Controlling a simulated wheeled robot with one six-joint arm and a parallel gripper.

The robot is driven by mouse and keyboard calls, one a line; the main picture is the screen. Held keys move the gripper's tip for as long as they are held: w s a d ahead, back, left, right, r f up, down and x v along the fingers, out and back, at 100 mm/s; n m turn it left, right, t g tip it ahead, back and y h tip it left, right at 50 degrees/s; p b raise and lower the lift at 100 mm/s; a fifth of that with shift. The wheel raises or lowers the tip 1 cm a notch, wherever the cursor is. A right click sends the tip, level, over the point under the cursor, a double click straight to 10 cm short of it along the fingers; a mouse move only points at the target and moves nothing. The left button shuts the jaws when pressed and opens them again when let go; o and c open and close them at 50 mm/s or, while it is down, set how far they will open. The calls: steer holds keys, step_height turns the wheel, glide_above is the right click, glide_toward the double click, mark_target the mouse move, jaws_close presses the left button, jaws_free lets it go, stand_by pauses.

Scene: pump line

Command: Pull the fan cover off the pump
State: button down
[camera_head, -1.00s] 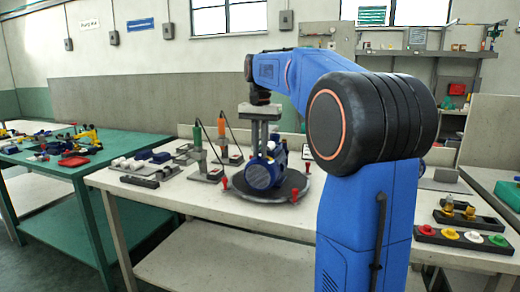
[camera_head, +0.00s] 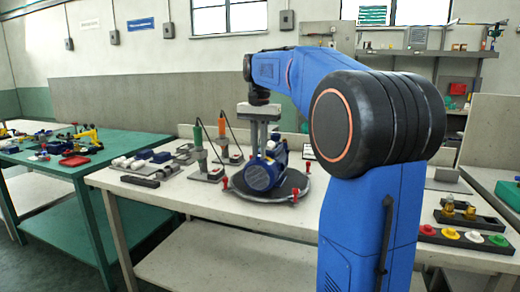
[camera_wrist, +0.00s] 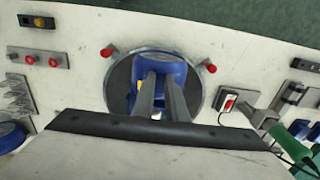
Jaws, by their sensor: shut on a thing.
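The blue pump (camera_head: 277,150) stands on a round dark turntable (camera_head: 294,193) on the white bench. Its ribbed, rounded fan cover (camera_head: 259,177) faces the front left. My gripper (camera_head: 258,152) points straight down with its two long grey fingers reaching to the cover's top. In the wrist view, my gripper (camera_wrist: 161,77) has its fingers over the blue body and is shut on the fan cover. The fingers hide part of the contact. I cannot tell whether a gap separates cover and pump.
Red pegs (camera_head: 225,183) stand around the turntable rim. To its left are an orange-handled tool (camera_head: 222,130) and a green-handled tool (camera_head: 198,136) on stands. A rack of coloured knobs (camera_head: 465,238) lies at the right. The bench's front strip is clear.

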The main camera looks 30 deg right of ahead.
steer(key=shift+s+a, duration=0.75)
steer(key=shift+a, duration=0.2)
steer(key=shift+s+a, duration=0.7)
steer(key=shift+a, duration=0.2)
steer(key=shift+r, duration=0.15)
step_height(320, 180, up, 7)
stand_by(0.8)
